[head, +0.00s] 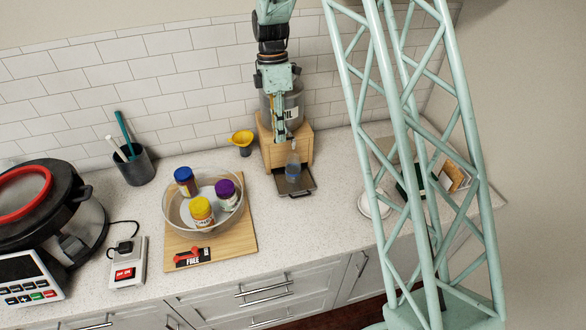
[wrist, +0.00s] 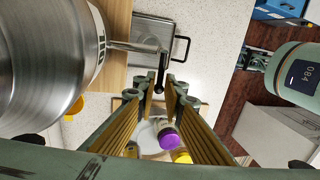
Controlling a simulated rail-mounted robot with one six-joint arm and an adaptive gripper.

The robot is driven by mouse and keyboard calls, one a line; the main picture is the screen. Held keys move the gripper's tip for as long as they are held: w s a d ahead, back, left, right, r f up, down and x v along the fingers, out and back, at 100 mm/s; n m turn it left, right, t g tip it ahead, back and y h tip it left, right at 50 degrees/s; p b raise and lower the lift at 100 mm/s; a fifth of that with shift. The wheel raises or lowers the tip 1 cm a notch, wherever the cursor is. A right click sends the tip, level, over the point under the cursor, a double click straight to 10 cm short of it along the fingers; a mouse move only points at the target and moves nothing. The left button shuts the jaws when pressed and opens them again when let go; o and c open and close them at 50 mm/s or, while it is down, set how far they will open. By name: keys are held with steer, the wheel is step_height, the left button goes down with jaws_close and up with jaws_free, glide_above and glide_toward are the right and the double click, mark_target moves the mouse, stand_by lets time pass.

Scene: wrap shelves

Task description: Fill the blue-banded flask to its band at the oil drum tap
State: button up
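The metal oil drum (head: 283,106) lies on a wooden stand (head: 298,149) against the tiled wall; in the wrist view the drum (wrist: 45,60) fills the left side. Its tap (wrist: 130,46) has a dark lever (wrist: 162,72). A clear flask (head: 293,173) with blue on its lower part stands on the dark drip tray (head: 306,187) below the tap. I cannot make out the flask or its fill level in the wrist view. My gripper (head: 280,138) is in front of the drum. In the wrist view its fingers (wrist: 163,88) are apart, with the lever near and between the tips.
A clear bowl (head: 173,217) with three lidded jars sits on a wooden board (head: 240,245). A yellow funnel (head: 242,138) stands left of the stand. A scale, socket box and pen cup (head: 133,167) are at the left. The green lattice column (head: 405,130) blocks part of the right counter.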

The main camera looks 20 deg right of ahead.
steer(key=shift+s+n, duration=0.45)
steer(key=shift+n, duration=0.55)
steer(key=shift+c, duration=0.2)
steer(key=shift+b, duration=0.3)
steer(key=shift+s+f+n+h, duration=0.1)
steer(key=shift+s+n+h, duration=0.35)
steer(key=shift+n, duration=0.65)
steer(key=shift+s, duration=0.15)
steer(key=shift+s+d+n+b, duration=0.2)
steer(key=shift+s+n+b, duration=0.15)
steer(key=shift+n, duration=0.85)
steer(key=shift+s, duration=0.1)
steer(key=shift+s+d+n+h, duration=0.15)
steer(key=shift+n+h, duration=0.1)
steer(key=shift+n, duration=0.25)
stand_by(3.5)
